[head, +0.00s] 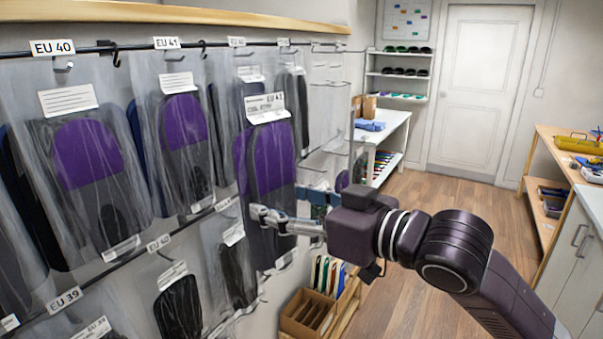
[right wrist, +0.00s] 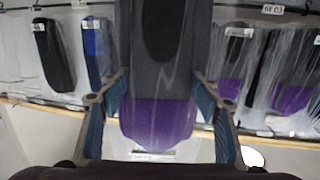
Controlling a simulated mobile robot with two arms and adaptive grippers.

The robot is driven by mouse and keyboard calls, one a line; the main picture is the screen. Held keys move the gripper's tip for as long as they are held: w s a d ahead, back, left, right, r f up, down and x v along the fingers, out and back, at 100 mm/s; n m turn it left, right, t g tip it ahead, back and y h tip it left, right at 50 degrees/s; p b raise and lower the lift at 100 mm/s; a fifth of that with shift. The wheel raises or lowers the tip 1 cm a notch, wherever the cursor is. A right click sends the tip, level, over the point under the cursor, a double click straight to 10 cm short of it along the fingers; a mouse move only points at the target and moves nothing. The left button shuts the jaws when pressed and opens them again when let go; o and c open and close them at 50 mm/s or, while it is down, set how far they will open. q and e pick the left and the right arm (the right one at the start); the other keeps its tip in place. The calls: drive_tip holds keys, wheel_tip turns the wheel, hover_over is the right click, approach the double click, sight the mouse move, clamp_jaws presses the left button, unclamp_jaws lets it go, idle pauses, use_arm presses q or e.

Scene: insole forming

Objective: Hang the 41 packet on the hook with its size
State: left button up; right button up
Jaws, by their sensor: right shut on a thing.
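The packet labelled EU 41 (head: 273,155) is a clear bag with a purple and grey insole and a white header card. My right gripper (head: 285,212) is shut on its lower part, and the packet hangs upright in front of the rack. The right wrist view shows the same packet (right wrist: 160,120) between the two fingers (right wrist: 160,85). The EU 41 hook tag (head: 166,43) is on the upper rail, left of the held packet. Another purple-insole packet (head: 182,125) hangs below that tag. My left gripper is not in view.
The EU 40 tag (head: 52,47) and its packet (head: 85,155) are at the left. A lower rail carries an EU 39 tag (head: 64,299) and more bags. Open floor (head: 420,200) lies beyond my right arm.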

sight(291, 173)
drive_tip(key=shift+m+t+h, duration=0.4)
drive_tip(key=shift+m+h, duration=0.1)
drive_tip(key=shift+h, duration=0.1)
drive_tip(key=d+r, duration=0.2)
drive_tip(key=w+r, duration=0.1)
drive_tip(key=r, duration=0.1)
drive_tip(key=shift+d+r, duration=0.1)
drive_tip(key=shift+d, duration=0.3)
drive_tip(key=shift+w+a+b, duration=0.1)
drive_tip(key=shift+w+a, duration=0.65)
drive_tip(key=shift+a, duration=0.3)
drive_tip(key=shift+w+a+b, duration=0.1)
drive_tip(key=shift+w+a, duration=0.7)
drive_tip(key=shift+a, duration=0.3)
drive_tip(key=shift+w+a+b, duration=0.1)
drive_tip(key=shift+w+a, duration=0.65)
drive_tip(key=shift+a, duration=0.3)
